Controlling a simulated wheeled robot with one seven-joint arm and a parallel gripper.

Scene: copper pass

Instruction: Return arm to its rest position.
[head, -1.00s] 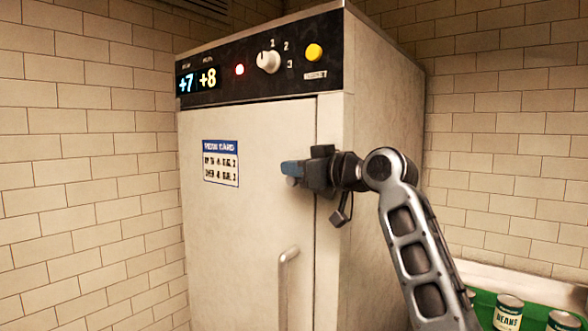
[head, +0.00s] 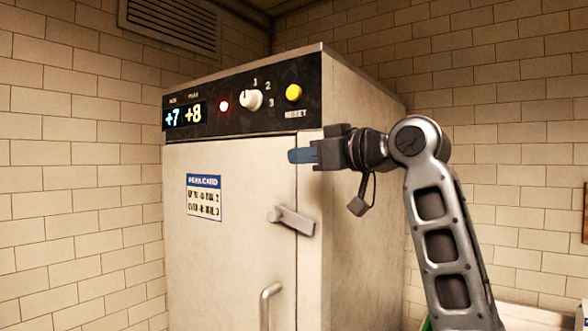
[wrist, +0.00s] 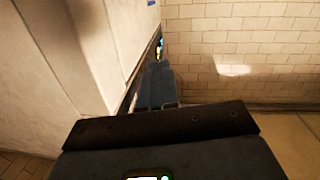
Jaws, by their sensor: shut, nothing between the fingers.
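My gripper (head: 301,156) is shut and empty, held in front of the upper right part of the cabinet door in the head view, just below the control panel. My arm reaches in from the lower right. In the wrist view my gripper (wrist: 157,75) shows as closed blue fingers, with the pale cabinet (wrist: 75,60) on the left and the tiled wall beyond. In the head view the tall white cabinet (head: 230,260) has its door closed. I cannot tell whether the fingers touch it.
The black panel carries displays reading +7 and +8, a lit red lamp (head: 223,106), a white knob (head: 251,100) and a yellow button (head: 293,92). A latch lever (head: 292,220) and a handle (head: 268,305) are on the door. A card (head: 204,198) hangs there. Tiled walls stand around.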

